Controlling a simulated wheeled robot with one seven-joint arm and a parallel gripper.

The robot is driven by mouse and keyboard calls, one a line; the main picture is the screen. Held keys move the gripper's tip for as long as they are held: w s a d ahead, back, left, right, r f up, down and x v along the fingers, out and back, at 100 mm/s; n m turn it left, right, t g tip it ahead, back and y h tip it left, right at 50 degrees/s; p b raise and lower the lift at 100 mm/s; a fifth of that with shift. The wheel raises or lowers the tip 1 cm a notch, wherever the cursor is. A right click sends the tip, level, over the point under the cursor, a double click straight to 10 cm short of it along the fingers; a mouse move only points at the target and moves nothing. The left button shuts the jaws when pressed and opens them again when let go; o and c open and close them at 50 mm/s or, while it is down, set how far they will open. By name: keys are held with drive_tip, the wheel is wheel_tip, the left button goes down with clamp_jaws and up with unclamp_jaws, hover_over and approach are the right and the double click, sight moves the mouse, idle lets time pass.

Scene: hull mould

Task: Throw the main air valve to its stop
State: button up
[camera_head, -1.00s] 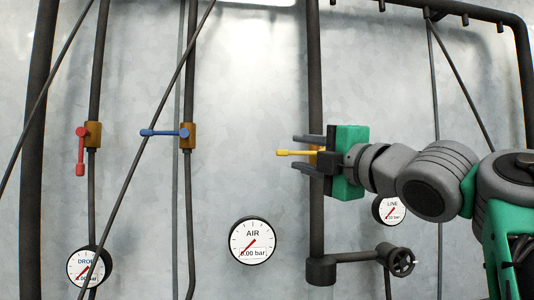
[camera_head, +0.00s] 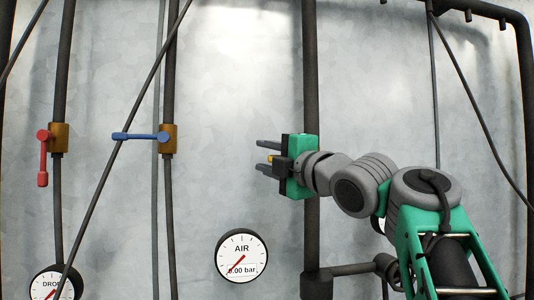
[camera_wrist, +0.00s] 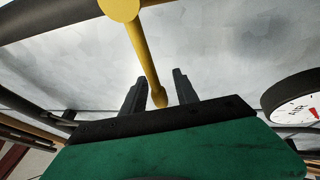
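A yellow valve lever (camera_wrist: 142,50) hangs from a round yellow hub (camera_wrist: 119,8) in the wrist view, its tip between my fingers near the palm. My gripper (camera_wrist: 158,88) is open around the tip, with space beside it; firm contact cannot be told. In the head view my gripper (camera_head: 263,157) points left in front of the thick middle pipe (camera_head: 310,80). No label shows which valve is the main air one. The AIR gauge (camera_head: 241,255) has its needle toward lower left.
A blue lever (camera_head: 137,136) points left on its brass valve, and a red lever (camera_head: 42,165) hangs down further left. A DROP gauge (camera_head: 52,287) is at lower left. Thin slanted rods cross the left side. Bare wall lies between the blue valve and my gripper.

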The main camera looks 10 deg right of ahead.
clamp_jaws()
drive_tip(key=shift+f, duration=0.1)
idle(1.2)
